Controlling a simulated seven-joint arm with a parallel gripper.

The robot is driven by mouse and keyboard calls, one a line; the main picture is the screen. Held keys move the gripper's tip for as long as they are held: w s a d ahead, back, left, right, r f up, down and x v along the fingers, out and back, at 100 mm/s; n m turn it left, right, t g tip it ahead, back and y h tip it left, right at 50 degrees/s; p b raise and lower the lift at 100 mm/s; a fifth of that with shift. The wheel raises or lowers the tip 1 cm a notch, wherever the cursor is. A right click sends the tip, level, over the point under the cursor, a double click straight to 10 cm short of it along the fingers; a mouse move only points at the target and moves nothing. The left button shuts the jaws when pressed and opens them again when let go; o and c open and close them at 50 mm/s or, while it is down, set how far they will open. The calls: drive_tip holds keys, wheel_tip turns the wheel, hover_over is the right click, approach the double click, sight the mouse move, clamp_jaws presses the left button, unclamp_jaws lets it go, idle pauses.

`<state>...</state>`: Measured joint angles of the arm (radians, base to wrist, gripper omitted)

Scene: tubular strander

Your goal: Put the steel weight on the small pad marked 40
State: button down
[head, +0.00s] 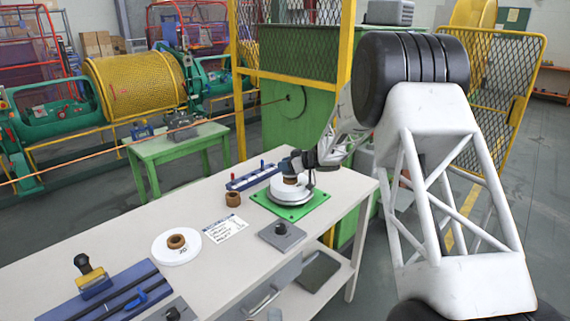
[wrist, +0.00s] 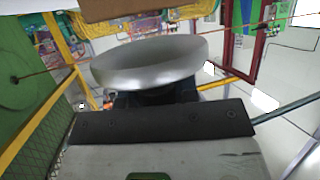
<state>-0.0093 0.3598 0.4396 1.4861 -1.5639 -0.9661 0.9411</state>
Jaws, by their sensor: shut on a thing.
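My gripper (head: 298,163) is low over the green plate (head: 312,205) at the right of the table in the head view. It is shut on the steel weight, seen in the wrist view as a smooth silvery round body (wrist: 150,72) beyond the dark jaw (wrist: 165,122). In the head view a pale round stack (head: 290,191) sits under the jaws, over the green plate; I cannot tell weight from support there, nor whether they touch. A white round pad (head: 163,254) with a brown ring (head: 177,241) lies mid-table; its black marking is too small to read surely.
A grey square block (head: 281,236) lies in front of the green plate. A printed card (head: 225,228), a brown ring (head: 233,199) and a blue rack (head: 245,181) stand near. A blue board with tools (head: 105,296) is at front left. Yellow mesh guards (head: 290,40) stand behind.

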drive_tip(key=shift+s+a+f, duration=0.1)
drive_tip(key=shift+s+f, duration=0.05)
drive_tip(key=shift+f, duration=0.55)
drive_tip(key=shift+s+f, duration=0.15)
drive_tip(key=shift+f, duration=0.5)
drive_tip(key=c, duration=0.8)
unclamp_jaws()
drive_tip(key=shift+s+d+r, duration=0.25)
drive_tip(key=shift+d, duration=0.25)
drive_tip(key=d+r, duration=0.1)
drive_tip(key=d, duration=0.1)
drive_tip(key=s+d+r, duration=0.1)
drive_tip(key=r, duration=0.1)
drive_tip(key=s+d+r, duration=0.1)
drive_tip(key=d, duration=0.1)
drive_tip(key=shift+s+d+r, duration=0.1)
drive_tip(key=shift+d+r, duration=0.2)
drive_tip(key=shift+r, duration=0.05)
drive_tip(key=shift+r, duration=0.15)
